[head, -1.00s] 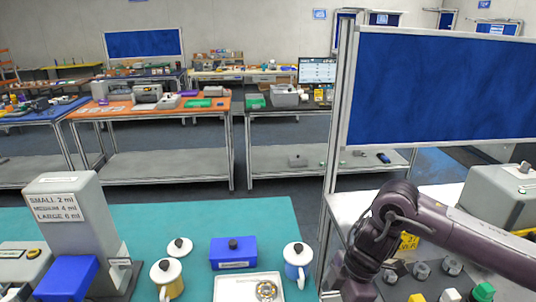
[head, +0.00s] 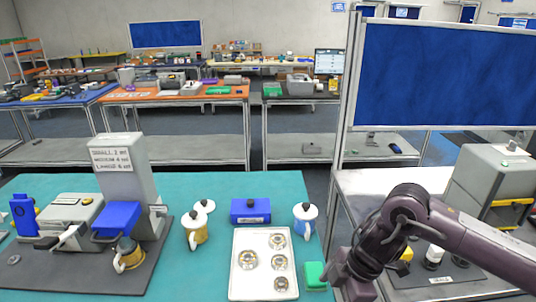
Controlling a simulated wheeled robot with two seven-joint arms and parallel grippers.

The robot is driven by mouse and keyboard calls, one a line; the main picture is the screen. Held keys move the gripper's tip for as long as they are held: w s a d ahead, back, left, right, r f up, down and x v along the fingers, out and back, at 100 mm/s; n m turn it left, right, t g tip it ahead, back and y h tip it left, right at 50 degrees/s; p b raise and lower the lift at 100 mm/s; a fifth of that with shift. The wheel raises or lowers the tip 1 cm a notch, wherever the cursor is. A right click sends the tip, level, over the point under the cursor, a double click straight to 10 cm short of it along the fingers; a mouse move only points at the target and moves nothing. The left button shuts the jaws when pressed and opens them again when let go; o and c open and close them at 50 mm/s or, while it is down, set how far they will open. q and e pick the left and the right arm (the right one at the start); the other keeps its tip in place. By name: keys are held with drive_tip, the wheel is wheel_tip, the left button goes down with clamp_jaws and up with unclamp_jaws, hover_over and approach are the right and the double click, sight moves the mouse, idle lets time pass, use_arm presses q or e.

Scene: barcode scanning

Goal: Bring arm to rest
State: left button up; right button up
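My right arm comes in from the right, bent at a dark purple elbow, and reaches down toward the bottom edge. My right gripper (head: 340,278) is at the bottom of the picture beside a green block (head: 315,275); its fingers are not clear, and I cannot tell whether it touches the block. My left arm and gripper are out of view.
The teal table (head: 290,190) holds a white tray (head: 238,285) with several ring-shaped parts, a blue box (head: 250,218), two lidded mugs, a white lid and a grey dispenser (head: 125,180). A blue-panelled screen (head: 445,78) stands behind my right arm.

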drive_tip(key=s+a+r+m+t+y, duration=0.15)
drive_tip(key=a+t+y, duration=0.45)
drive_tip(key=a, duration=1.4)
drive_tip(key=s+d+f+m+t+h, duration=0.1)
drive_tip(key=d+m+t+h, duration=0.1)
drive_tip(key=d+m+h, duration=0.7)
drive_tip(key=s+d+f+m+g, duration=0.3)
drive_tip(key=s+d, duration=0.3)
drive_tip(key=d, duration=0.2)
drive_tip(key=s+d+f+m+g, duration=0.2)
drive_tip(key=s+d+f+m, duration=0.2)
drive_tip(key=s+d, duration=0.3)
wheel_tip(320, 180, down, 34)
drive_tip(key=s+d+r+g+b, duration=0.1)
drive_tip(key=b, duration=0.1)
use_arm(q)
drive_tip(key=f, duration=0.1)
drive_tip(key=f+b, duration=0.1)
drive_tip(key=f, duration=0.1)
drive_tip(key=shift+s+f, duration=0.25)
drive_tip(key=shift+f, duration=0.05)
use_arm(e)
drive_tip(key=s+d+f, duration=0.2)
drive_tip(key=s+f, duration=0.7)
drive_tip(key=s+d+f+g, duration=0.1)
drive_tip(key=s+f, duration=0.8)
drive_tip(key=s, duration=0.1)
drive_tip(key=shift+d+f+n+h, duration=0.25)
drive_tip(key=shift+d+n+h, duration=0.05)
drive_tip(key=shift+d+n, duration=0.05)
